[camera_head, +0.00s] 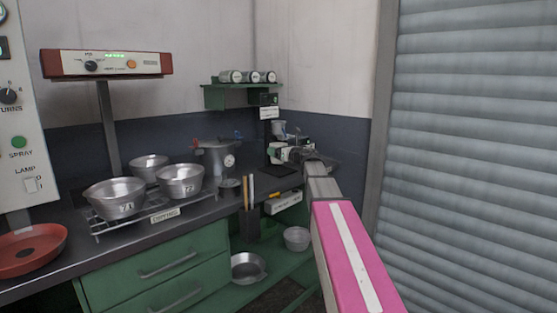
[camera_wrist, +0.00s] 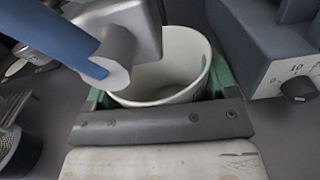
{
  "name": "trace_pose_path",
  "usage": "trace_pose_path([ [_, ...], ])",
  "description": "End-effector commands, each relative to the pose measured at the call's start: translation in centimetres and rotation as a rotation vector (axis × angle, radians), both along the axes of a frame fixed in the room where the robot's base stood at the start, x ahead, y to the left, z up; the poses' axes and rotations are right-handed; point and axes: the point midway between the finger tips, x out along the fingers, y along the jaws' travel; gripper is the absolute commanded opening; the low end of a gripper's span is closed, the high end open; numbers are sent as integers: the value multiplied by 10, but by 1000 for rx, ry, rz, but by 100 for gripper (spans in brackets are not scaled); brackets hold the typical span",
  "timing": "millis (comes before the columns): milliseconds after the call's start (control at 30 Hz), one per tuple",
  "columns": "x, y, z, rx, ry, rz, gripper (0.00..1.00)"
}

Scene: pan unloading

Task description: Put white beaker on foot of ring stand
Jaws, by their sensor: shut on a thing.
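The white beaker (camera_wrist: 190,62) sits upright or nearly so between the green fingers of my gripper (camera_wrist: 158,88) in the wrist view, its open mouth facing the camera. The gripper is shut on it. In the head view my gripper (camera_head: 292,151) is over the far end of the counter, near the back corner; the beaker is too small to make out surely there. A grey metal block with a blue bar (camera_wrist: 52,32) covers part of the beaker's rim in the wrist view. I cannot surely identify the ring stand or its foot.
A grey device with a black knob (camera_wrist: 298,88) stands close right of the beaker. In the head view, a pressure pot (camera_head: 216,157), several metal bowls on a rack (camera_head: 150,217) and a red pan (camera_head: 30,250) fill the counter. A green shelf (camera_head: 228,98) hangs above.

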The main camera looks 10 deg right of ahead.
Motion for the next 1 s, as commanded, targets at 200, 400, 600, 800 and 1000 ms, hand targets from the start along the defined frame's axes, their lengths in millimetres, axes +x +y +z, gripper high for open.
trace_pose_path([
  [200,0,0,-19,1,2,-1,55],
  [400,0,0,-35,0,0,-1,55],
  [600,0,0,-35,0,0,0,55],
  [800,0,0,-38,0,0,0,95],
  [1000,0,0,-38,0,0,0,100],
])
